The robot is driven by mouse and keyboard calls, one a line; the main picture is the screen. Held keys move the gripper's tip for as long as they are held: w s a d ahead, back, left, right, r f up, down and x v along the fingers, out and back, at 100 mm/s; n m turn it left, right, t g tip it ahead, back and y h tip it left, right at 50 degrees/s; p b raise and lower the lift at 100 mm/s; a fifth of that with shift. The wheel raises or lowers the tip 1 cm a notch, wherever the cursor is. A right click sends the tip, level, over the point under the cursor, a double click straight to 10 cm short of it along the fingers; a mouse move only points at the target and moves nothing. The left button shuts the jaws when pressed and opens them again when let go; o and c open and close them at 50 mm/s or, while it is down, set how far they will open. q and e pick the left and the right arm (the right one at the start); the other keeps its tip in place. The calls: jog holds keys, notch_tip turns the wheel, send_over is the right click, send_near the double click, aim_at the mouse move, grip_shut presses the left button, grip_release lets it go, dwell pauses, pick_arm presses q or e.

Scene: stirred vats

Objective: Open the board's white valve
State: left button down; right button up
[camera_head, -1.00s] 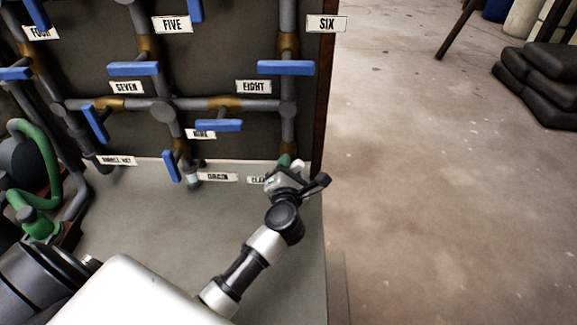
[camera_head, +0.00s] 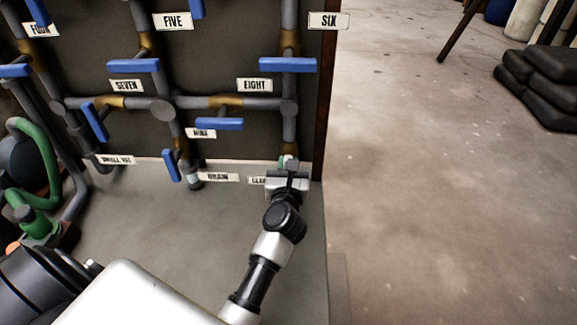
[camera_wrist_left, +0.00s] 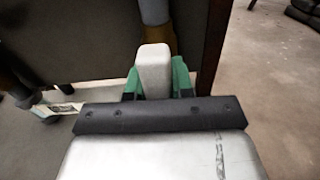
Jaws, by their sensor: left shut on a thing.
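The board's white valve handle (camera_wrist_left: 154,68) stands between the green fingers of my left gripper (camera_wrist_left: 156,88) in the left wrist view. The fingers are shut on it, one on each side. In the head view my left gripper (camera_head: 289,165) is at the foot of the board, below the right-hand vertical pipe (camera_head: 289,135). It covers most of the white valve there and the end of a small label (camera_head: 257,181) beside it. My right gripper is not in view.
The board carries several blue valve handles (camera_head: 287,65) and pipes above and left of my gripper. The nearest is the blue handle (camera_head: 219,124) above left. A green hose (camera_head: 45,180) is at the far left. Open floor (camera_head: 440,200) lies right of the board's edge.

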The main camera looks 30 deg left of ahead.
pick_arm(q)
jog(key=shift+f+n, duration=0.1)
jog(key=shift+n, duration=0.2)
jog(key=c, duration=1)
grip_release()
